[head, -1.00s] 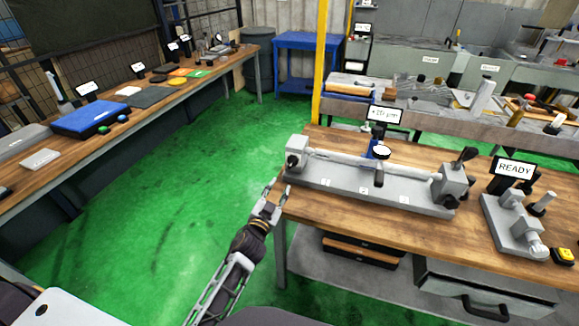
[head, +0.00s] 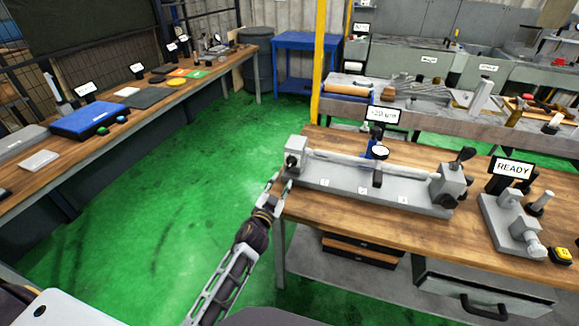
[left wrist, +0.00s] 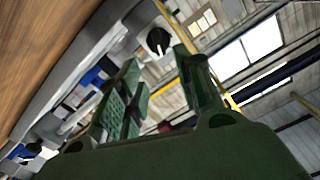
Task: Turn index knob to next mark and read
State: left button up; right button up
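A grey bench fixture (head: 335,190) stands on the wooden bench and carries a long pale cylindrical part (head: 340,162). The index knob (head: 291,160) is dark and sits on the headstock at the fixture's left end. In the left wrist view the round black knob (left wrist: 158,41) shows a white mark and lies beyond the fingertips. My left gripper (head: 281,181) is open and empty, just below the knob at the bench's left edge. Its two fingers stand apart in the left wrist view (left wrist: 158,63), without visible contact. My right gripper is out of view.
A display (head: 383,115) behind the fixture seems to read 20 µm; its sign is unclear. A dial gauge (head: 380,152) stands at mid-fixture. A READY display (head: 513,168) stands at right. Green floor (head: 180,200) lies open left of the bench (head: 330,216).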

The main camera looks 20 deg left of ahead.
aim_at(290, 165)
pick_arm(q)
jog(key=shift+w+d, duration=0.2)
jog(key=shift+w, duration=5.15)
jog(key=shift+c, duration=0.2)
grip_shut()
